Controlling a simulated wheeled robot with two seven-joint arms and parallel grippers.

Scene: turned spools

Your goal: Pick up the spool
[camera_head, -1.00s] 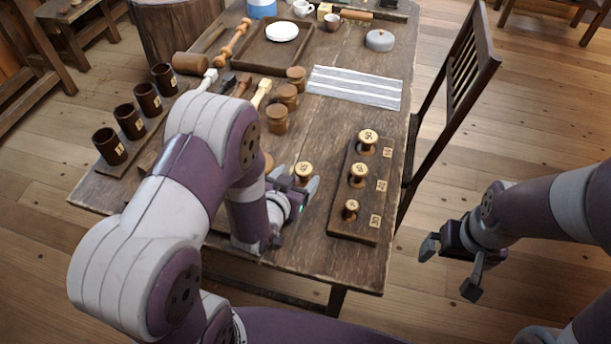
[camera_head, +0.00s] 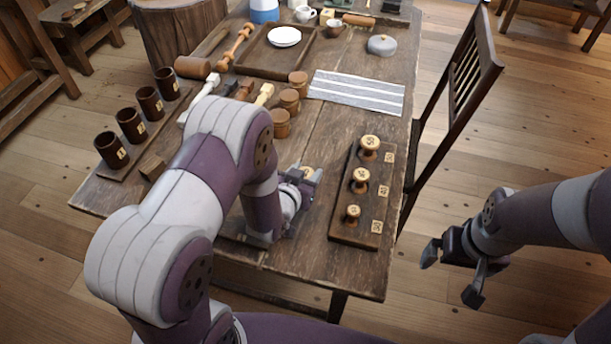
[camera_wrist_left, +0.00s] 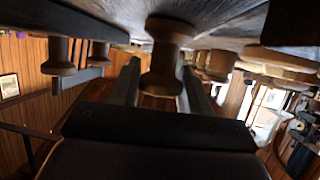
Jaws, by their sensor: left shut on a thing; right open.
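My left gripper (camera_head: 303,179) is shut on a turned wooden spool (camera_head: 307,171) near the middle of the table's front part. The arm and fingers hide most of that spool in the head view. In the left wrist view the spool (camera_wrist_left: 165,58) stands between the two fingers (camera_wrist_left: 163,88), close to the table surface, which shows at the top of that picture. I cannot tell whether it touches the table. My right gripper (camera_head: 456,276) is open and empty, off the table's right side above the floor.
A dark board (camera_head: 345,226) with three spools (camera_head: 361,177) and number labels lies just right of my left gripper. A striped cloth (camera_head: 355,92), wooden jars (camera_head: 289,101) and a rack of dark cups (camera_head: 130,125) are farther off. A chair (camera_head: 465,80) stands at the right edge.

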